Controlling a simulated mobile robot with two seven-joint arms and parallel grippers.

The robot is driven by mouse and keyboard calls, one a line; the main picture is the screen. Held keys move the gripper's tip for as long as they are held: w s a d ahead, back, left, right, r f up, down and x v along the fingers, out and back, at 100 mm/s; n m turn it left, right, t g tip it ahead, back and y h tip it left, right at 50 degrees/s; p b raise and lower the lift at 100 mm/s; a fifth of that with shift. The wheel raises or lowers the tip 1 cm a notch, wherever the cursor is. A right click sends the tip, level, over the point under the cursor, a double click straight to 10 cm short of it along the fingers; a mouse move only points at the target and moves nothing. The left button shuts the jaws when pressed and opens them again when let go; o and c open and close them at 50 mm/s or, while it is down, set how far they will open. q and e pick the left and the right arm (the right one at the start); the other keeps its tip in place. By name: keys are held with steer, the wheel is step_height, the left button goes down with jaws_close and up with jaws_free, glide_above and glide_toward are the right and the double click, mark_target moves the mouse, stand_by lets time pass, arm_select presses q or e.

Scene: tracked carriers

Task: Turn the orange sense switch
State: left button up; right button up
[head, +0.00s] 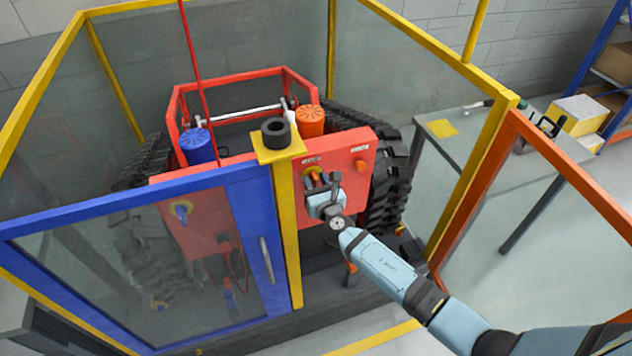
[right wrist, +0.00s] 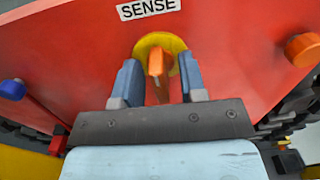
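The orange sense switch (right wrist: 157,66) sits on a round yellow plate (right wrist: 160,44) below the "SENSE" label (right wrist: 149,8) on the carrier's red panel (right wrist: 232,60). Its handle looks about upright in the right wrist view. My right gripper (right wrist: 157,82) is open, with one blue-grey finger on each side of the handle and a visible gap on both sides. In the head view my right gripper (head: 318,186) is at the red panel (head: 340,198) and hides most of the switch. My left gripper is not in view.
An orange knob (head: 360,165) is right of the switch. A yellow post (head: 288,230) and a closed blue-framed door (head: 262,215) stand just left of my gripper. An orange-framed panel (head: 470,190) and a table (head: 480,130) are to the right.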

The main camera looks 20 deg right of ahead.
jaws_close()
